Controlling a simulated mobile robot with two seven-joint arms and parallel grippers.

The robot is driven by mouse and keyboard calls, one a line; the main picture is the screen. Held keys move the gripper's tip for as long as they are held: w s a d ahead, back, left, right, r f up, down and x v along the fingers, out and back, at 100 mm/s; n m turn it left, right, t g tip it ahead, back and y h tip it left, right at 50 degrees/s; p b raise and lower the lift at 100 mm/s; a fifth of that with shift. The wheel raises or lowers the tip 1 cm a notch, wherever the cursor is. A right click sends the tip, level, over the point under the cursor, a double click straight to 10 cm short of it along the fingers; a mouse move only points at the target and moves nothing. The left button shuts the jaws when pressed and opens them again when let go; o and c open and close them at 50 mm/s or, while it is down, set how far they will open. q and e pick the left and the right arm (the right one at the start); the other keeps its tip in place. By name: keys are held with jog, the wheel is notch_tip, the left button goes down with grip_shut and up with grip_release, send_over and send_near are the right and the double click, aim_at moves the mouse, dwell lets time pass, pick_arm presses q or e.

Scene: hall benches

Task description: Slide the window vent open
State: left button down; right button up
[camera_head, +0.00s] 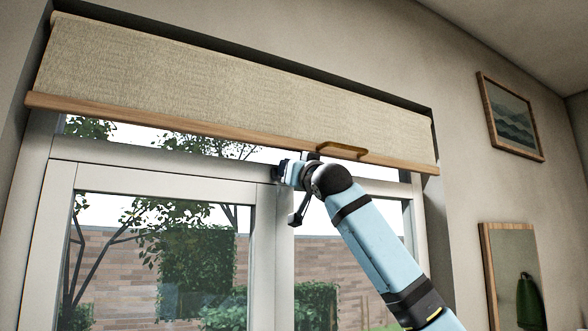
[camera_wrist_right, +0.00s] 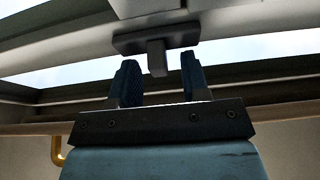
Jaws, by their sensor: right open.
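The window vent's dark slider (camera_wrist_right: 155,42) shows in the right wrist view as a flat plate with a short square tab on the pale frame. In the head view my right gripper (camera_head: 283,171) is at the upper window rail, just below the blind, and mostly hides the slider. In the right wrist view the two dark blue fingers of the gripper (camera_wrist_right: 159,80) are apart. The tab's end shows between the fingertips, with a gap on each side, nearer the right finger. My left gripper is in neither view.
A rolled fabric blind (camera_head: 230,95) with a wooden bottom bar and a brass handle (camera_head: 342,150) hangs close above the gripper. The window frame (camera_head: 262,250) stands below. A picture (camera_head: 510,117) and a mirror (camera_head: 517,280) are on the right wall.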

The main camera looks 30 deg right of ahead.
jog(key=shift+c, duration=0.2)
grip_shut()
jog(key=a, duration=0.6)
jog(key=shift+s+a, duration=0.15)
jog(key=shift+a, duration=0.1)
jog(key=shift+d, duration=0.1)
jog(key=shift+f, duration=0.1)
jog(key=shift+c, duration=1.2)
grip_release()
jog(key=shift+o, duration=1.4)
jog(key=shift+a, duration=0.2)
